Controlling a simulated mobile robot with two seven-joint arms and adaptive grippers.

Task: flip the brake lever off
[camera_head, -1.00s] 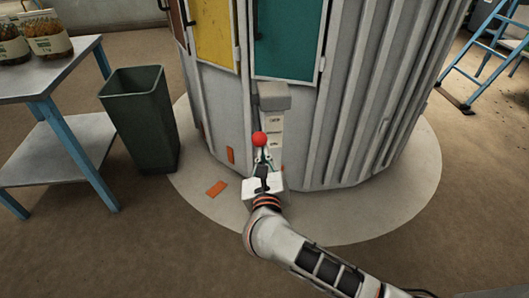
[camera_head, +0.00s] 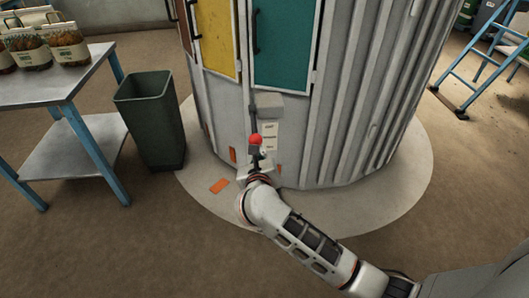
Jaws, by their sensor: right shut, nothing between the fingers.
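The brake lever's red ball knob (camera_head: 255,140) stands out in front of the round grey metal body (camera_head: 225,105), below a small grey box. A white label (camera_head: 270,136) is beside it. The lever's lower part is mostly hidden by my right gripper (camera_head: 258,161). That gripper is shut and empty, just below the knob. I cannot tell whether it touches the lever. My left gripper is not in view.
A dark green bin (camera_head: 150,118) and a blue-legged table (camera_head: 75,75) with filled bags (camera_head: 62,45) stand at the left. An orange piece (camera_head: 219,186) lies on the pale round base (camera_head: 390,205). A blue ladder (camera_head: 482,60) is at the right.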

